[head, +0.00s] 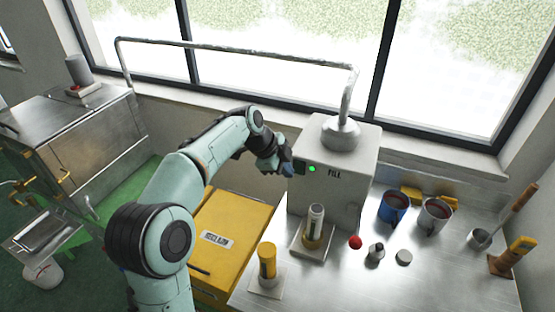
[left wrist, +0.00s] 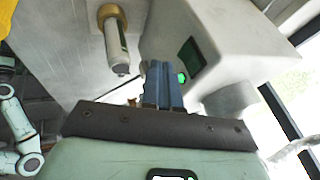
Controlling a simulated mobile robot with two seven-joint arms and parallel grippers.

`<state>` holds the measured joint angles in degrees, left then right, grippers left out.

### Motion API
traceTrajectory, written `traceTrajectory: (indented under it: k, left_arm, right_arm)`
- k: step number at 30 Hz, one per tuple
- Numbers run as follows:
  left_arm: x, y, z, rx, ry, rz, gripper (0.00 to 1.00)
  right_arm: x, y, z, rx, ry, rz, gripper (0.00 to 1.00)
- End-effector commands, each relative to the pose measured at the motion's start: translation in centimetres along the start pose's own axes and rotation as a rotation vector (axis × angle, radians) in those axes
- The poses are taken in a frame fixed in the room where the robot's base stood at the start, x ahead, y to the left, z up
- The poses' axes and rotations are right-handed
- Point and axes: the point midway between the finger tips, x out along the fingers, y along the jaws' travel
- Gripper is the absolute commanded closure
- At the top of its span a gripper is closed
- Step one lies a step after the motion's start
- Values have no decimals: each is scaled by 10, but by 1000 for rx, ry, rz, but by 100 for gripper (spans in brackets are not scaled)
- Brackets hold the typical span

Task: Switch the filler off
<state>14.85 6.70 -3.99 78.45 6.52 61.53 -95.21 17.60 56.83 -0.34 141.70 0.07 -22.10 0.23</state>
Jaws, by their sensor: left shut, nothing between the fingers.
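The filler (head: 337,190) is a pale grey box marked FILL on the metal bench, with a pipe entering its top. A green lamp (head: 312,168) glows on its front, beside a dark switch panel (head: 300,168). My left gripper (head: 286,168) is shut and empty at the left edge of this panel. In the left wrist view the closed blue fingertips (left wrist: 160,70) overlap the filler's front, close to the green-lit dark panel (left wrist: 190,57). I cannot tell whether they touch it. The fingers partly hide the switch area. My right gripper is not in view.
A white cylinder with a brass base (head: 315,222) stands on a plate before the filler. A yellow-brown cylinder (head: 267,262), a red ball (head: 355,242), a blue mug (head: 393,207) and a grey mug (head: 434,214) are on the bench. A yellow cabinet (head: 228,222) stands left.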

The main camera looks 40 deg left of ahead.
Motion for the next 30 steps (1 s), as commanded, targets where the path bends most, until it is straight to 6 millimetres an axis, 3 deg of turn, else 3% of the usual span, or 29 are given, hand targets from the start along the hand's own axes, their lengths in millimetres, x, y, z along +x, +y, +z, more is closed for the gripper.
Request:
traceTrajectory:
  k: [2, 9, 23, 28, 30]
  left_arm:
    - [16, -1, 0, 0, 0, 3, 100]
    - [33, -27, 3, 1, 1, -2, 100]
    - [38, -28, 6, 1, 0, -2, 100]
    - [44, -25, 9, 12, 3, -34, 100]
    - [42, -28, 7, 12, 4, -34, 100]
  right_arm:
    - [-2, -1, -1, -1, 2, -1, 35]
    - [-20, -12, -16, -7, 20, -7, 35]
    - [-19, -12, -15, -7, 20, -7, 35]
    - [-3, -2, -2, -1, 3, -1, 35]
    - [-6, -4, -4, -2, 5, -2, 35]
